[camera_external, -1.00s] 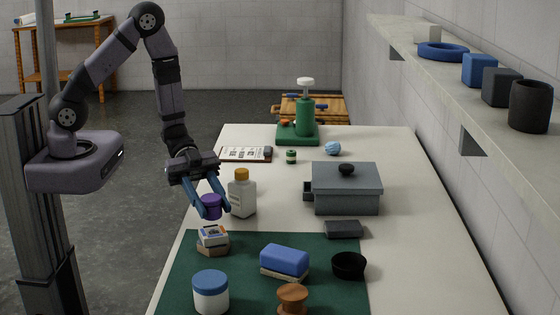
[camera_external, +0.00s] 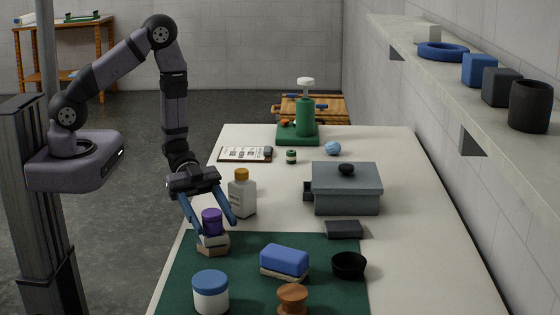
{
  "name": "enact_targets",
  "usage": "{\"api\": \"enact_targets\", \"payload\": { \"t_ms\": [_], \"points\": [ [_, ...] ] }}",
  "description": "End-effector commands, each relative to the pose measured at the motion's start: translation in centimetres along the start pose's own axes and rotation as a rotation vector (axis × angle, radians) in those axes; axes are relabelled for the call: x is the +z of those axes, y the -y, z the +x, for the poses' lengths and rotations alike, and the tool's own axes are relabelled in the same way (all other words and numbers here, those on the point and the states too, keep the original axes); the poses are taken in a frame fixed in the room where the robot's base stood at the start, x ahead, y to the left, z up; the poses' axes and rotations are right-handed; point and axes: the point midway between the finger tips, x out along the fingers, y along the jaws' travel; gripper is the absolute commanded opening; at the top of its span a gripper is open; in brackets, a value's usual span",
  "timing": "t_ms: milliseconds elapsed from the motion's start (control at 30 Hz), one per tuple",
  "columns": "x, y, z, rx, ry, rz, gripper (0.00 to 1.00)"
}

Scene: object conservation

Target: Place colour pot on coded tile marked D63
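The colour pot (camera_external: 212,219), a small purple cylinder, stands upright on or just over a small pale tile on a brown block (camera_external: 213,247) at the green mat's back left corner. The pot hides most of the tile's top, and no D63 code can be read. My gripper (camera_external: 216,230) points down with its blue fingers either side of the pot. The fingers are spread, with gaps seeming to show between them and the pot.
A white bottle with an orange cap (camera_external: 242,197) stands close to the right finger. On the green mat (camera_external: 235,290) are a blue-lidded jar (camera_external: 210,292), a blue sponge-like block (camera_external: 284,261), a wooden knob (camera_external: 292,298) and a black bowl (camera_external: 349,265). A grey lidded box (camera_external: 346,190) stands behind.

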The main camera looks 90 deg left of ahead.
Motion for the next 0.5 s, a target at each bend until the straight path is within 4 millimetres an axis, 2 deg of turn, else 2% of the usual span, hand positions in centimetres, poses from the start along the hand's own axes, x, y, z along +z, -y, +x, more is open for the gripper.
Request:
{"api": "enact_targets", "payload": {
  "t_ms": [367,500],
  "points": [
    [-0.4,0.0,-0.1,0.0,0.0,0.0,0.56],
    [-0.2,0.1,-1.1,-0.004,-0.001,-0.001,0.56]
  ]
}}
